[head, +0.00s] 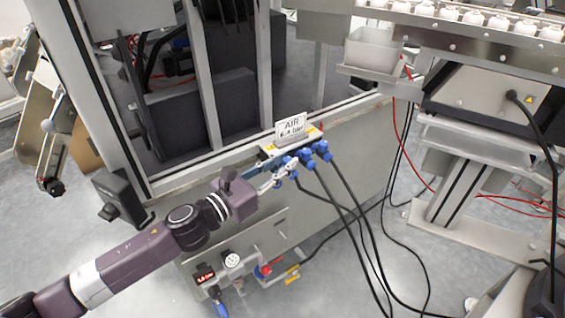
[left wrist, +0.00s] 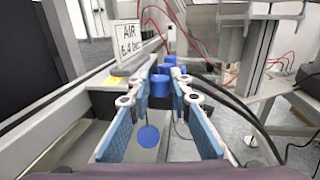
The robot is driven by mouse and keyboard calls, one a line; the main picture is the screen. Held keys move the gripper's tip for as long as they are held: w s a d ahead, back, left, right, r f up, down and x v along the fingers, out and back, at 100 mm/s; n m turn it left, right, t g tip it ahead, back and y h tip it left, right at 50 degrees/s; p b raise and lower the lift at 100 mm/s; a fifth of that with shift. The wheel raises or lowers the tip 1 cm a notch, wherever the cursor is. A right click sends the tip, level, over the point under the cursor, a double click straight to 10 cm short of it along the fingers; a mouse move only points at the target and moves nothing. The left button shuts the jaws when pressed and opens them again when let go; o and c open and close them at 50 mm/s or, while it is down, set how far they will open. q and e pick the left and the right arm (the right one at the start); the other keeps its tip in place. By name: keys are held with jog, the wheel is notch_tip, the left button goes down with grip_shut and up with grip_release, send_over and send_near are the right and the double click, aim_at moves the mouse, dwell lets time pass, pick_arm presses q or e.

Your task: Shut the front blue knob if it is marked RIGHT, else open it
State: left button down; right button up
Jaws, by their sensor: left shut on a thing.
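Several blue knobs stand in a row on the valve block (head: 268,151), below a sign (head: 291,129) reading AIR with a bar figure. The front blue knob (left wrist: 160,86) is at the fingertips in the left wrist view; the others (head: 322,149) are behind it. My left gripper (head: 284,174) reaches in from the left and is shut on the front knob, with a blue-padded finger on each side. Yellow labels lie on the block top, but I cannot read a RIGHT mark. The fingers partly hide the front knob in the head view. My right gripper is not in view.
Black hoses (head: 345,200) run from the knobs down to the floor. Lower on the panel are a gauge (head: 232,260), a small red display (head: 204,275) and a red knob (head: 263,271). A metal frame rises behind; a conveyor (head: 470,35) is at upper right.

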pick_arm(q)
jog(key=c, duration=2)
grip_release()
jog(key=shift+c, duration=0.2)
